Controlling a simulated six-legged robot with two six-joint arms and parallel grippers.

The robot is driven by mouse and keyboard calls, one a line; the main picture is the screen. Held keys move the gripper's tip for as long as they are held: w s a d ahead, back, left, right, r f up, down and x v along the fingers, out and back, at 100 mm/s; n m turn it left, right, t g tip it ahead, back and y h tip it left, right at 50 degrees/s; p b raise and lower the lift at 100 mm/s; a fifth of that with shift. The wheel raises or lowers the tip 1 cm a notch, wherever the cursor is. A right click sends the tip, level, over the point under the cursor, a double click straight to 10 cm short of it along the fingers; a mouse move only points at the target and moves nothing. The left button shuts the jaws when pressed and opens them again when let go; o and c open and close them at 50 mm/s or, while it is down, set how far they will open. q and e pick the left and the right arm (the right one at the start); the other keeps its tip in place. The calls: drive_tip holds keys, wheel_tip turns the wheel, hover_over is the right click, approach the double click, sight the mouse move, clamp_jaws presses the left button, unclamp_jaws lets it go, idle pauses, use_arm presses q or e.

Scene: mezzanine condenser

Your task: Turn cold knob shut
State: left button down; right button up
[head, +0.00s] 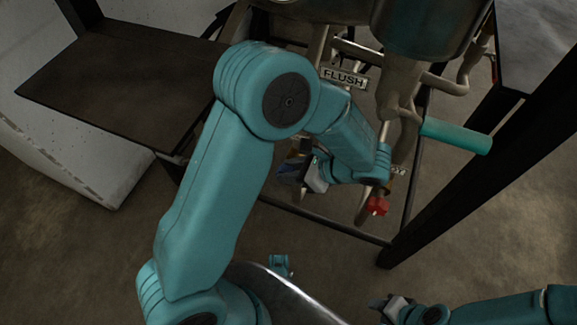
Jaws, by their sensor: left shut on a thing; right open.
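My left arm reaches across the middle of the head view, and its gripper (304,178) is low at the front of the pipework. It is shut on a small dark-blue part, apparently the cold knob (288,168). The arm and gripper hide much of this knob, so its turn angle cannot be told. A red knob (378,206) sits to the right on another pipe, apart from the gripper, beside a small, partly hidden label. My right gripper (385,306) is open and empty at the bottom right, well away from the pipes.
A metal vessel (425,30) with pipes stands above, with a FLUSH label (344,77) and a teal-sleeved handle (455,135) sticking out right. A dark frame post (455,170) runs at the right. A dark panel (120,80) is at the left. The floor below is clear.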

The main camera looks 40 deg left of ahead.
use_arm(q)
drive_tip(key=shift+w+d+f+g+y, duration=0.1)
drive_tip(key=shift+g+y, duration=0.1)
drive_tip(key=shift+y, duration=0.55)
drive_tip(key=shift+s+d+f+g+y, duration=0.1)
drive_tip(key=shift+d+g+y, duration=0.1)
drive_tip(key=shift+y, duration=0.5)
drive_tip(key=shift+w+d+f+g+y, duration=0.1)
drive_tip(key=shift+g+y, duration=0.1)
drive_tip(key=shift+y, duration=0.55)
drive_tip(key=c, duration=0.9)
unclamp_jaws()
drive_tip(key=shift+p+v, duration=0.8)
drive_tip(key=shift+v, duration=2.95)
